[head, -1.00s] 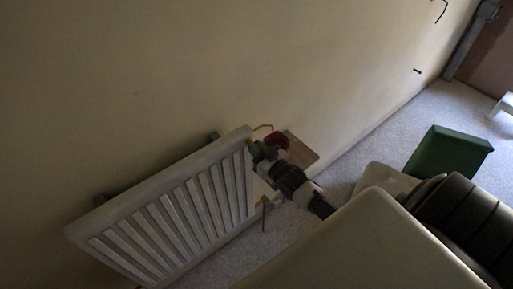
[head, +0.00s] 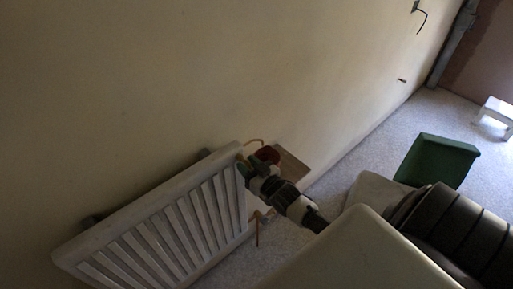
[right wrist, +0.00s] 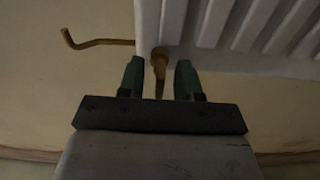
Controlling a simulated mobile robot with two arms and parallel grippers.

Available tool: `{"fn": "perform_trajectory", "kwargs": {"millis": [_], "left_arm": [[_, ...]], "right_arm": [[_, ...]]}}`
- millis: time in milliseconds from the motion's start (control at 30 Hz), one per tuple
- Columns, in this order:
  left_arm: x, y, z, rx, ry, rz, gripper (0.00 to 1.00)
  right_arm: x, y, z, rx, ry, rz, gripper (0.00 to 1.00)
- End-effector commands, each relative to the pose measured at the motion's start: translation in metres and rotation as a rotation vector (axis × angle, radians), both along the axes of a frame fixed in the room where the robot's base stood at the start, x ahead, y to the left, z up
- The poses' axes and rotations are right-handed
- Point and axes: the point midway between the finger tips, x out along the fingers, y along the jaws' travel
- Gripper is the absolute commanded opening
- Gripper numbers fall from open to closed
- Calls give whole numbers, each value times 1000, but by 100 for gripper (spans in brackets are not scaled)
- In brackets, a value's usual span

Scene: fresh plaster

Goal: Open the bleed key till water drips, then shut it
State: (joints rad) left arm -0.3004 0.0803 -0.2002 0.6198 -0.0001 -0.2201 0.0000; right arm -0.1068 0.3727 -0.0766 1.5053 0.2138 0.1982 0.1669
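The white radiator (head: 165,225) hangs on the wall at lower left in the head view. It also shows at the top of the right wrist view (right wrist: 235,25). A brass piece (right wrist: 159,68), which looks like the bleed key, stands at the radiator's end. My right gripper (head: 243,170) is at the radiator's upper right corner. In the right wrist view its two green fingers (right wrist: 159,80) stand apart on either side of the brass piece, with a gap showing on both sides. No water drops show. My left gripper is not in view.
A bent brass rod (right wrist: 95,43) sticks out beside the radiator. A red object (head: 267,154) and a brown board (head: 292,168) are just beyond my gripper.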

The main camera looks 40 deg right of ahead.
Motion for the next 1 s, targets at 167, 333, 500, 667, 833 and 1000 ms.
{"fn": "perform_trajectory", "kwargs": {"millis": [167, 333, 500, 667, 833, 1000], "left_arm": [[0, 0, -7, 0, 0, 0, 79], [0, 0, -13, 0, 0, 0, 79], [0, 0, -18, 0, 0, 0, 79], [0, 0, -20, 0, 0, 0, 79], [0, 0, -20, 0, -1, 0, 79], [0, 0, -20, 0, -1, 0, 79]], "right_arm": [[-27, -2, -3, -1, 4, 0, 34], [-61, -5, -4, 0, 5, 0, 34], [-86, -7, -3, 0, 4, 0, 34], [-99, -8, -2, 0, 3, 0, 34], [-103, -8, -1, 0, 2, 0, 34], [-103, -8, 0, 0, 2, 0, 34]]}}
